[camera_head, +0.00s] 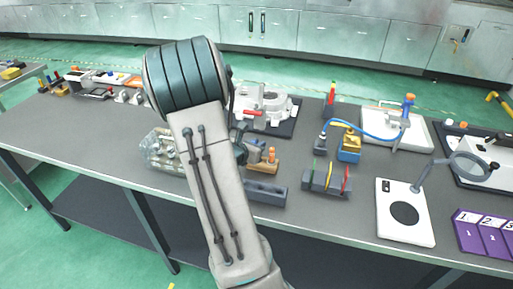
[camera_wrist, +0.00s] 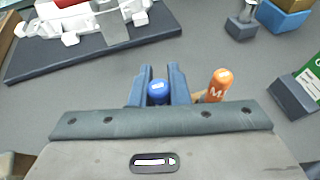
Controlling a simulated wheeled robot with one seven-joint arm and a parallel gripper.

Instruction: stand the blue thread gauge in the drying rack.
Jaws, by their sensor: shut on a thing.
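In the wrist view my gripper (camera_wrist: 160,75) is shut on the blue thread gauge (camera_wrist: 158,91), whose round blue end shows between the two fingers. The rest of the gauge is hidden, and I cannot tell whether it is clear of its stand. An orange gauge (camera_wrist: 219,84) is just right of the fingers. In the head view my arm hides the blue gauge and most of the gripper. A grey slotted rack (camera_head: 326,190) holding green, red and yellow pieces, possibly the drying rack, is to the right. Its edge also shows in the wrist view (camera_wrist: 293,99).
A wooden stand (camera_head: 263,168) with an orange piece is beside my arm. A dark grey block (camera_head: 266,192) lies in front of it. A clear bin (camera_head: 163,152) is left, a casting on a dark plate (camera_head: 265,107) behind. A white plate (camera_head: 405,228) lies right of the slotted rack.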

